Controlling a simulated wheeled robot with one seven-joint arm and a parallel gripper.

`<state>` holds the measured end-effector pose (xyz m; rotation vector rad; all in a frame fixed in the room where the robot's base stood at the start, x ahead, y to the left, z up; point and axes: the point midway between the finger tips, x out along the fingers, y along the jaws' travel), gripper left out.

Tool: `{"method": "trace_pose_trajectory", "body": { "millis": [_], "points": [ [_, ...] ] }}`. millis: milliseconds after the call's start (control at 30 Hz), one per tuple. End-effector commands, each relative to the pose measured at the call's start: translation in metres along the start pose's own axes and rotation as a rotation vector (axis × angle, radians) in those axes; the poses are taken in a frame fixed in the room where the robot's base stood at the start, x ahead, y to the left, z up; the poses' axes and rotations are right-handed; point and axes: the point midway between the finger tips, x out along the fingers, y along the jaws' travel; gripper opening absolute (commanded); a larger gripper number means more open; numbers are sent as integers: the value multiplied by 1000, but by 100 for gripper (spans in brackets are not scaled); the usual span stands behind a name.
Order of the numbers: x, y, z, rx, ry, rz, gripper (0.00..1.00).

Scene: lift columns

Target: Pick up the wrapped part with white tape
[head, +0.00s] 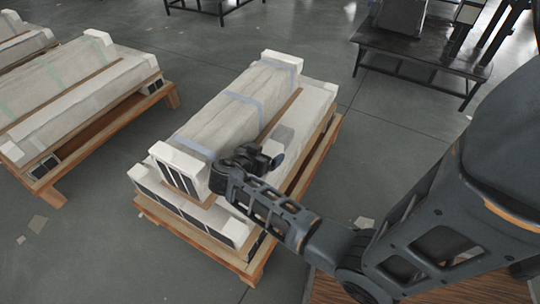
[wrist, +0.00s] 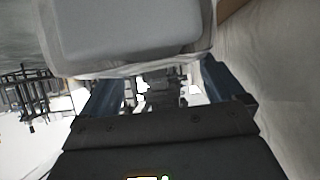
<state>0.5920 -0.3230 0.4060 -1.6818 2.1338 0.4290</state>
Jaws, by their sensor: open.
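A long wrapped part (head: 222,122) lies on top of the middle stack in the head view. It has pale cloth-like wrapping, white end caps and pale bluish-white tape bands (head: 247,98). My gripper (head: 268,156) is at its right side, close to the near end; I cannot tell whether it touches. In the wrist view my gripper (wrist: 155,92) has its two fingers apart, and nothing clearly shows held between them. A smooth grey surface (wrist: 130,30) fills the top of that view very near the fingers, and I cannot tell which object it is.
The upper part rests on a lower wrapped layer (head: 308,112) on a wooden pallet (head: 250,266). Another pallet (head: 100,132) with wrapped parts, some with greenish tape, stands at left. A dark table (head: 425,52) stands at back right. Grey floor is open between them, with scattered scraps.

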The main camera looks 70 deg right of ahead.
Motion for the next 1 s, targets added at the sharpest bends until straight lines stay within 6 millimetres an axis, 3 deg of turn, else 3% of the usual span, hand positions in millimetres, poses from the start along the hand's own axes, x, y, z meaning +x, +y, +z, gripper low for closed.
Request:
{"method": "trace_pose_trajectory", "body": {
  "millis": [233,533,1000],
  "points": [
    [34,0,1,1,0,3,96],
    [38,-1,-1,0,0,0,96],
    [38,-1,0,0,0,0,52]
  ]
}}
